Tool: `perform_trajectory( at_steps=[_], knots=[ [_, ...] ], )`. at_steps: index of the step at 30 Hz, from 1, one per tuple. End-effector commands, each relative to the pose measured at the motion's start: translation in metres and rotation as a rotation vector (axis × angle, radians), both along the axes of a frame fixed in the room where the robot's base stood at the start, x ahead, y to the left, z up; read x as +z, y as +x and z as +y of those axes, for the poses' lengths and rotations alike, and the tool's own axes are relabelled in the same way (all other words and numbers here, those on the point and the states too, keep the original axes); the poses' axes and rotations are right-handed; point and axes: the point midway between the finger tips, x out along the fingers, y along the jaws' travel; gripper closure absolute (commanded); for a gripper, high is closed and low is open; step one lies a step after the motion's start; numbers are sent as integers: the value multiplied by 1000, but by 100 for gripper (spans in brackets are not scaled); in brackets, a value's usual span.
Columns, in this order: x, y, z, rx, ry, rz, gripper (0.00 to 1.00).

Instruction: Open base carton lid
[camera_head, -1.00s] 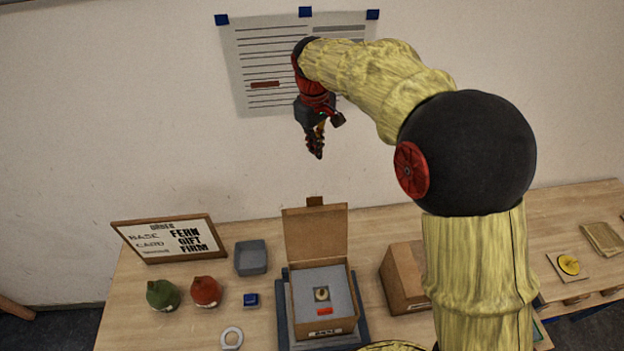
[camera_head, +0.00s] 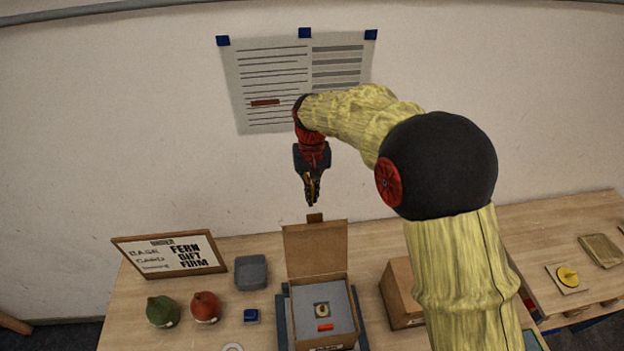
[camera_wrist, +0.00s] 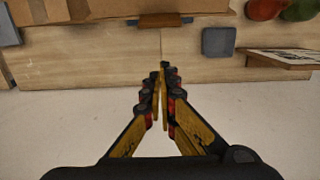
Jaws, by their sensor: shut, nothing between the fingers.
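The base carton (camera_head: 322,318) is an open-topped brown box on a dark mat (camera_head: 284,322) on the table. Its lid (camera_head: 316,249) stands raised at the back edge, with a small brown tab (camera_head: 315,219) on top. Inside is a grey insert with a small round-holed piece and a red strip. My gripper (camera_head: 312,202) is shut and empty. In the head view it appears just above the tab, apart from it. In the wrist view the shut fingertips (camera_wrist: 164,66) point toward the table edge, with the tab (camera_wrist: 160,22) beyond them.
A closed brown carton (camera_head: 402,292) stands right of the base carton. To the left are a grey tray (camera_head: 251,272), a blue block (camera_head: 251,315), red (camera_head: 205,307) and green (camera_head: 163,311) round objects, and a framed sign (camera_head: 171,254). The wall is behind.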

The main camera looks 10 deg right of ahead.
Motion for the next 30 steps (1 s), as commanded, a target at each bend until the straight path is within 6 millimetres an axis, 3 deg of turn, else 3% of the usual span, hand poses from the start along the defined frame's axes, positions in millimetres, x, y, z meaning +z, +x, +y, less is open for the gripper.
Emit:
perform_trajectory(
  at_steps=[1, 12, 30],
  knots=[
    [-9, -2, 0, 0, -1, 4, 100],
    [7, -35, 0, 0, 0, -1, 100],
    [9, -45, 0, 1, -1, -36, 100]
  ],
)
